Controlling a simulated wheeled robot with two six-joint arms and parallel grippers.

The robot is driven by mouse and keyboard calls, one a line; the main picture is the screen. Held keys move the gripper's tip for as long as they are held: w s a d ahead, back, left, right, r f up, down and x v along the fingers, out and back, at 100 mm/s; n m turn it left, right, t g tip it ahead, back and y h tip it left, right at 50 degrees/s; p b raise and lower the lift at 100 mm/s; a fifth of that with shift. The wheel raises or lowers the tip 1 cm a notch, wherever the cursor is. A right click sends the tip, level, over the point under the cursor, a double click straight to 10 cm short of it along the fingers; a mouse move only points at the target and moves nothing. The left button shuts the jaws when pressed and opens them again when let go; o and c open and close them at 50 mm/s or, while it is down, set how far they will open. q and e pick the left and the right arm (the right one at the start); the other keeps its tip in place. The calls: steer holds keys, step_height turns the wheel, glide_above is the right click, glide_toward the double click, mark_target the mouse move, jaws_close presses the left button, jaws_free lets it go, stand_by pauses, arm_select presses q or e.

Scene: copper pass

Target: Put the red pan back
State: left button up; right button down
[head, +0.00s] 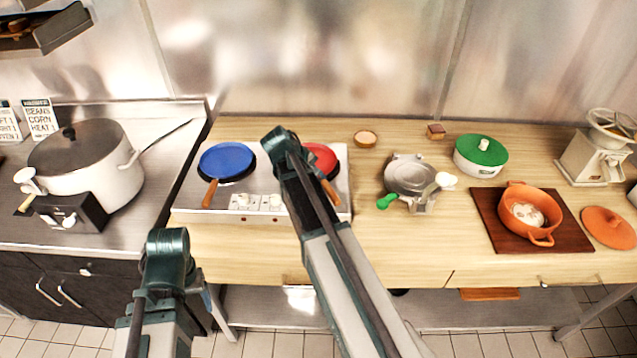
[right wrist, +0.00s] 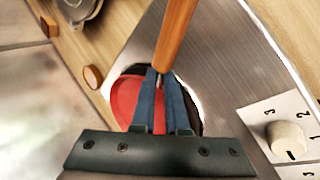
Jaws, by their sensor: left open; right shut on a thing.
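The red pan (head: 321,157) is at the right burner of the steel hot plate (head: 250,218), partly covered by my right arm. I cannot tell whether it rests flat on the burner. My right gripper (right wrist: 161,76) is shut on its wooden handle (right wrist: 177,35), close to the red body (right wrist: 124,97). In the head view my right arm hides these fingers. My left gripper (head: 206,299) is low at the left, in front of the counter, mostly hidden behind its own wrist. It is open and holds nothing that I can see.
A blue pan (head: 227,159) sits on the left burner. A large grey-lidded pot (head: 85,165) stands further left. A waffle iron (head: 410,178), a green-lidded pot (head: 481,155) and an orange pot (head: 530,212) on a dark board are to the right. The counter right of the hot plate has bare wood.

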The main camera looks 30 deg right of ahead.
steer(key=shift+f, duration=0.15)
steer(key=c, duration=0.9)
jaws_free()
steer(key=shift+r, duration=0.2)
steer(key=shift+a+r+p, duration=0.1)
steer(key=shift+r+p, duration=0.15)
steer(key=shift+p, duration=0.1)
steer(key=shift+p+v, duration=4.75)
steer(key=shift+v, duration=1)
